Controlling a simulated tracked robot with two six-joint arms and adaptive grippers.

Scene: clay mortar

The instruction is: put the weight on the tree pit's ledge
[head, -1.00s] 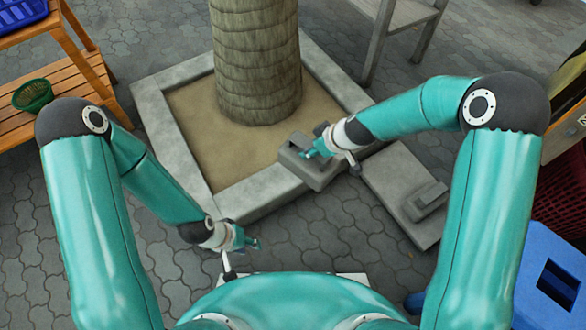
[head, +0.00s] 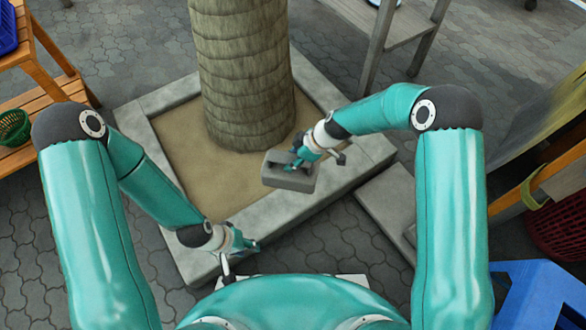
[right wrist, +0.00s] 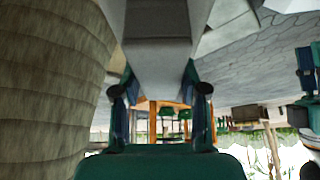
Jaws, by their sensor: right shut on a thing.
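The weight (head: 287,181) is a grey block with a recessed top. My right gripper (head: 301,160) is shut on it. In the right wrist view the grey weight (right wrist: 158,65) sits between both fingers of my right gripper (right wrist: 160,100). The tree pit's ledge (head: 262,214) is a square concrete border around sand and a trunk. In the head view the weight overlaps the ledge's inner edge and the sand on the right side; its height above them is hard to tell. My left gripper (head: 246,245) is near the ledge's front corner, its fingers too small to read.
The palm trunk (head: 245,75) stands in the sand (head: 190,140), behind the weight. A flat grey slab (head: 388,203) lies right of the ledge, partly hidden by my right arm. A grey wooden chair (head: 385,35) stands behind. A blue plastic item (head: 540,295) is at the lower right.

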